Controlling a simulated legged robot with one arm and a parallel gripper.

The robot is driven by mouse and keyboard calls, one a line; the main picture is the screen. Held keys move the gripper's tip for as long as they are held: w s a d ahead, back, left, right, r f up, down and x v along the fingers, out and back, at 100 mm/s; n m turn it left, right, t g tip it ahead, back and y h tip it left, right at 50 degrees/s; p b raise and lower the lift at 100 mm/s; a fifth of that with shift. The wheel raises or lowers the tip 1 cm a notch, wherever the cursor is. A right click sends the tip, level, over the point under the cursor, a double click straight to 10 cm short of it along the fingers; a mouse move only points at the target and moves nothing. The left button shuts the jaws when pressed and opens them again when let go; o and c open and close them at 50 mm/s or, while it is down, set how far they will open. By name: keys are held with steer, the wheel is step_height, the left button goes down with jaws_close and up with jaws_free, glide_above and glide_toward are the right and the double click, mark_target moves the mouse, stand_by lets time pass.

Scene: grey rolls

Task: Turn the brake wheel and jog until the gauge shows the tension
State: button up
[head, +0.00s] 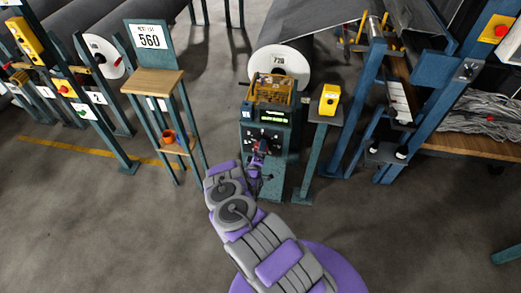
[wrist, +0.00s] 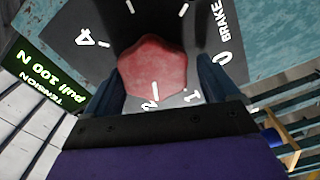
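The brake wheel is a red faceted knob (wrist: 153,68) on a grey dial marked BRAKE with white numbers, seen close in the wrist view. My gripper (wrist: 161,78) has one dark finger on each side of it. A gap shows on the right side, so the fingers look open around the knob. In the head view my gripper (head: 260,149) is at the front panel of the machine stand (head: 283,170), hiding part of the controls. I cannot make out the jog control.
A roll with a white "720" end (head: 283,60) is behind. Blue racks stand at right; the foreground floor is clear.

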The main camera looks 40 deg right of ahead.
steer(key=shift+o, duration=1.1)
steer(key=shift+r, duration=0.1)
steer(key=shift+d, duration=0.1)
steer(key=shift+s, duration=0.15)
steer(key=p+v, duration=0.1)
steer(key=v, duration=1.6)
steer(key=shift+a, duration=0.35)
